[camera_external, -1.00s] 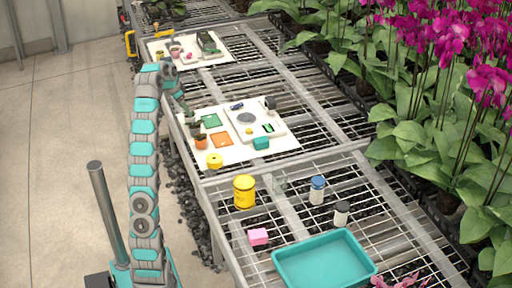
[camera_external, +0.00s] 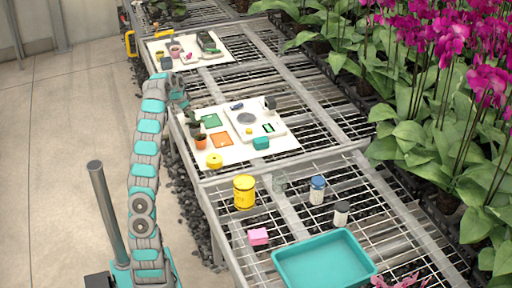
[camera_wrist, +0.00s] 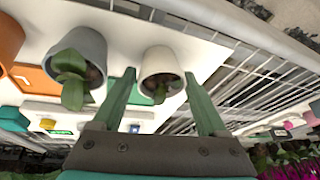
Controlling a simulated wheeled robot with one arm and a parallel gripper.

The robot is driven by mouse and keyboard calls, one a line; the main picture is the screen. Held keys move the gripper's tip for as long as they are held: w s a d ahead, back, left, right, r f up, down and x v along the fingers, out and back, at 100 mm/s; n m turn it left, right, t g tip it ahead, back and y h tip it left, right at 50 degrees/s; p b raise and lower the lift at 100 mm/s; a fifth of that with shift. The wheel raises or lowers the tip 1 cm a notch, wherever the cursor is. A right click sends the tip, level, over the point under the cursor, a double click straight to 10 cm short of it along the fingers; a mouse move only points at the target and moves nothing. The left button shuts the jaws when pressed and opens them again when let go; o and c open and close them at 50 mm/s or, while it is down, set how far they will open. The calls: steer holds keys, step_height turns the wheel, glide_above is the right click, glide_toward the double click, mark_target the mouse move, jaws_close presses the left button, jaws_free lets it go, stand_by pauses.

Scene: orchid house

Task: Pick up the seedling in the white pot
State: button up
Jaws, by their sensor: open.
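The white pot (camera_wrist: 158,58) is at the top centre of the wrist view, with a small green seedling (camera_wrist: 160,92) and dark soil in its mouth. My gripper (camera_wrist: 160,76) is open, its two green fingers reaching up on either side of the pot's mouth. The pot shows between the fingertips with gaps on both sides; I cannot tell how deep it sits between them. In the external view my gripper (camera_external: 181,104) is at the left edge of the white mat (camera_external: 240,152), near the small pots. The white pot is not clear there.
A grey pot (camera_wrist: 83,43) with a larger plant stands close left of the white pot. A terracotta pot (camera_wrist: 9,40) is farther left; it also shows in the external view (camera_external: 201,142). A tray with a scale (camera_external: 245,118) and a teal block (camera_external: 261,143) share the mat.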

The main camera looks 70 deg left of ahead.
steer(key=c, duration=1.1)
steer(key=shift+r, duration=0.2)
step_height(320, 180, up, 6)
steer(key=shift+a+r+p, duration=0.1)
steer(key=shift+p, duration=0.25)
steer(key=shift+r+p, duration=1.35)
steer(key=shift+r, duration=0.45)
